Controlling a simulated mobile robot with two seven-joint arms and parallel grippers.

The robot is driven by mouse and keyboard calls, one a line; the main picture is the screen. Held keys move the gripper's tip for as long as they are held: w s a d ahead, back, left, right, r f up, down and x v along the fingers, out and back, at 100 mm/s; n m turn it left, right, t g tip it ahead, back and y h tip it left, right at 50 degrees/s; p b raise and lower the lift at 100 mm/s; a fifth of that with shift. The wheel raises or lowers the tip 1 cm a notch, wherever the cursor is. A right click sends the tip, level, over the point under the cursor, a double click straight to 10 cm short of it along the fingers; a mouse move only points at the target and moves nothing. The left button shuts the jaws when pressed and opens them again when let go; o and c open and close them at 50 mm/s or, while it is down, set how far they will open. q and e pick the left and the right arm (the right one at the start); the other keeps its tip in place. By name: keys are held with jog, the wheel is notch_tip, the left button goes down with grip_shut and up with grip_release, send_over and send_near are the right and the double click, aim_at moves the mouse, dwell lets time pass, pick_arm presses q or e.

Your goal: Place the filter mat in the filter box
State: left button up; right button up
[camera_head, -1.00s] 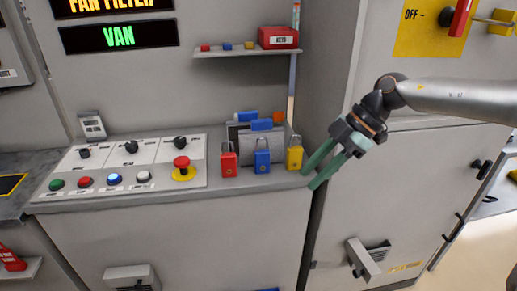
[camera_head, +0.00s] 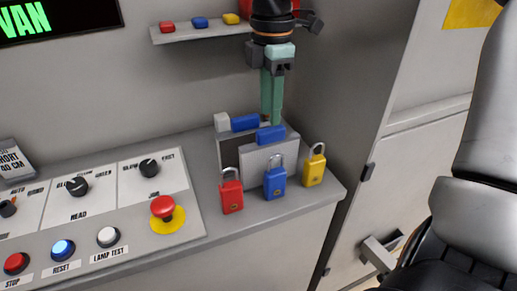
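Two upright flat panels stand at the back of the ledge, and one may be the filter mat. The rear panel (camera_head: 232,153) is dark with a blue tab (camera_head: 244,123), and the front panel (camera_head: 259,165) is light grey with a blue tab (camera_head: 270,134). My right gripper (camera_head: 272,118) points down just behind the front tab. Its fingers are seen nearly edge-on, so their gap and any contact are unclear. My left gripper is not in view. A grey vented fitting (camera_head: 379,254) on the right cabinet is partly hidden by my arm; I cannot tell whether it is the filter box.
Red (camera_head: 231,195), blue (camera_head: 275,182) and yellow (camera_head: 313,170) padlocks stand in front of the panels. A red emergency button (camera_head: 163,209) and control panel (camera_head: 105,200) lie to the left. A small shelf (camera_head: 205,33) is above, close to my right arm.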

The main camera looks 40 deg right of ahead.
aim_at(270, 155)
jog(key=f, duration=0.6)
jog(key=shift+s, duration=0.2)
jog(key=shift+s+a+f, duration=0.1)
jog(key=shift+a+f, duration=0.05)
jog(key=shift+f, duration=2.75)
jog(key=shift+c, duration=0.4)
grip_shut()
